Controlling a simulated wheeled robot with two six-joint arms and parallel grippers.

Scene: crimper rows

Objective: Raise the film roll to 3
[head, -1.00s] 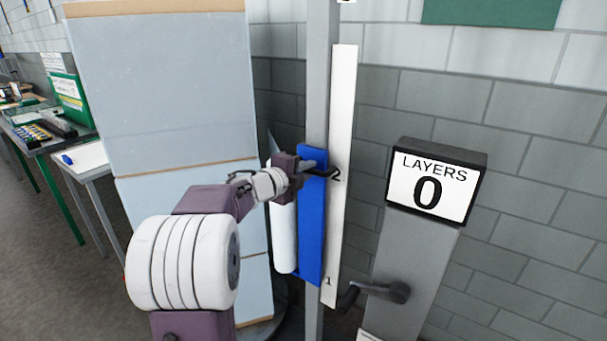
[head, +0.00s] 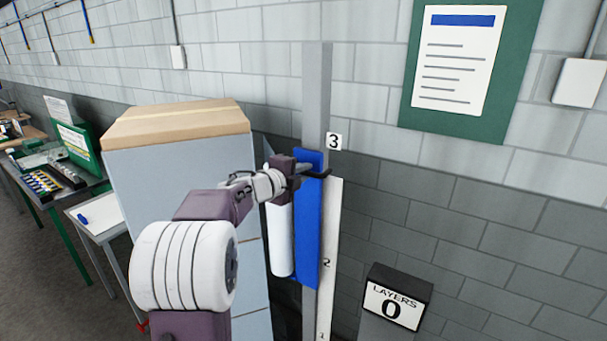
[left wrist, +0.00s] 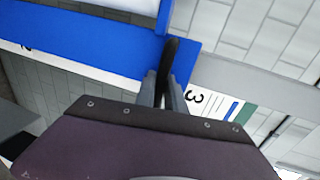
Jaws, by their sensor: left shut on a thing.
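The white film roll (head: 281,240) hangs upright on the left side of a blue carriage (head: 308,225) on a grey mast (head: 316,90). My left gripper (head: 303,169) is shut on the carriage's dark handle (head: 320,175) near the carriage top. In the left wrist view the fingers (left wrist: 170,95) close around the dark handle (left wrist: 168,58) beside the blue carriage (left wrist: 90,40). The 3 mark (head: 334,141) is a little above the handle; the carriage top is just below it. The 2 mark (head: 327,262) is near the carriage's lower part. My right gripper is not in view.
A tall wrapped load (head: 185,190) with a brown top stands left of the mast. A counter box (head: 396,304) reading LAYERS 0 is at the lower right. A green notice board (head: 470,115) hangs on the brick wall. The mast above the carriage is clear.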

